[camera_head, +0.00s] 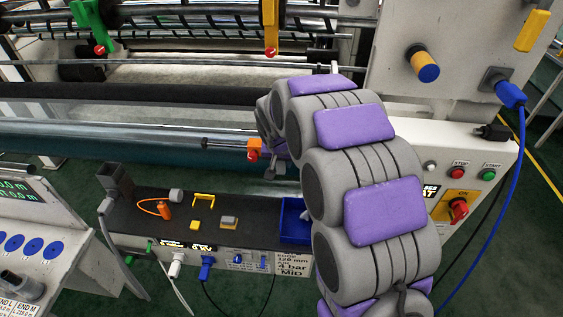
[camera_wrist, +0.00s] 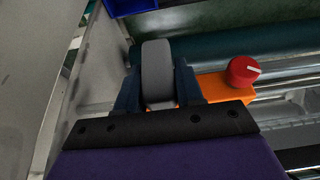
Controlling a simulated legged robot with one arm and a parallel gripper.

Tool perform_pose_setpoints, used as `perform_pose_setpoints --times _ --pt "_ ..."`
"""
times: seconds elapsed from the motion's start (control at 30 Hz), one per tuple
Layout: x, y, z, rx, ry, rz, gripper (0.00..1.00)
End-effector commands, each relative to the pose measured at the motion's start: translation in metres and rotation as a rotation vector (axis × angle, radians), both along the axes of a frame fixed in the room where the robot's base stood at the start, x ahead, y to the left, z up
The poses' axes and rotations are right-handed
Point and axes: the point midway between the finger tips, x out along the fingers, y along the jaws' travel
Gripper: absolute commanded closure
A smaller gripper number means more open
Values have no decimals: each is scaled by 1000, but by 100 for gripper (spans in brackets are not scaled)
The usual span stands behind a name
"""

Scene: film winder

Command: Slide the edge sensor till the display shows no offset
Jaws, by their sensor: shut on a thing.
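The edge sensor looks to be the orange block with a red knob (camera_head: 254,151) on the rail at the front of the machine, just left of my arm. In the wrist view the orange block (camera_wrist: 213,86) and its red knob (camera_wrist: 243,71) are right of my gripper (camera_wrist: 157,78). My gripper's dark fingers are shut on a grey rounded grip (camera_wrist: 157,62) beside the orange block. Whether the grip is joined to the block is hidden. In the head view my arm mostly covers the gripper. A green-lit display (camera_head: 16,190) is at the left edge; I see no offset readout.
A dark shelf (camera_head: 140,225) below the rail holds small yellow and orange items and a blue bin (camera_head: 295,222). A control panel with red and green buttons (camera_head: 474,172) is at right. Rollers (camera_head: 120,140) run across behind the rail.

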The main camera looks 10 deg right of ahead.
Motion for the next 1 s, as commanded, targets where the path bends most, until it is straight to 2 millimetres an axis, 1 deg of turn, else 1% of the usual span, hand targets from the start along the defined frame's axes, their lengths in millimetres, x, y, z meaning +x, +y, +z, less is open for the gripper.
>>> perform_pose_setpoints --times 0.07,0.1,0.27,0.3,0.63,0.73,0.87,0.97,1.0 --pt "1 -3 2 0 -5 2 100" --pt "1 -3 2 0 -4 2 59" --pt "0 -4 2 1 -3 1 44" --pt "-1 -3 2 1 -3 1 43" --pt "-2 1 1 -3 -1 0 43" --pt "-2 1 4 -2 -1 1 43" --pt "-6 2 17 -2 -7 1 43" --pt "-13 3 33 0 -6 1 43" --pt "-17 3 41 0 -5 -1 43"
